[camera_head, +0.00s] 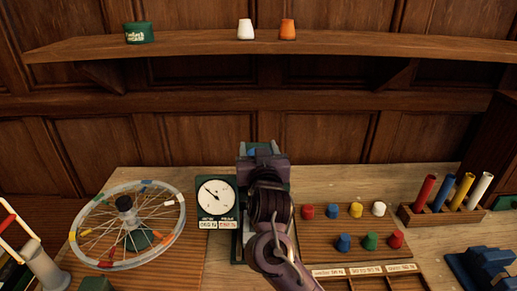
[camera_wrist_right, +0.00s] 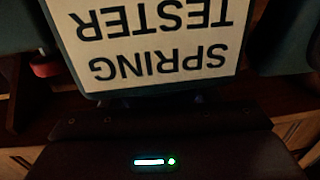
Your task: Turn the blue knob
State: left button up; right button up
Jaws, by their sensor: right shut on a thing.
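A patch of blue, which I take to be the blue knob (camera_head: 252,152), shows at the tip of my right gripper (camera_head: 262,154). The gripper is shut on it, at the upper end of the spring tester beside its dial (camera_head: 215,194). The knob is mostly hidden by the gripper, so its angle cannot be told. The right wrist view shows the tester's "SPRING TESTER" label (camera_wrist_right: 150,40) upside down and close; the jaws and knob are not clear there. My left gripper is not in view.
A spoked wheel (camera_head: 125,225) stands left of the tester. Right are several coloured pegs, including blue ones (camera_head: 333,211), and a rack (camera_head: 450,214) of coloured tubes. A shelf (camera_head: 350,43) with small cups runs above. Bare bench shows behind the coloured pegs.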

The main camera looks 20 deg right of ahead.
jog(key=shift+r, duration=0.1)
jog(key=o, duration=1)
jog(key=s+a+b, duration=0.1)
jog(key=s, duration=0.6)
jog(key=shift+s+a, duration=0.25)
jog(key=shift+s, duration=0.05)
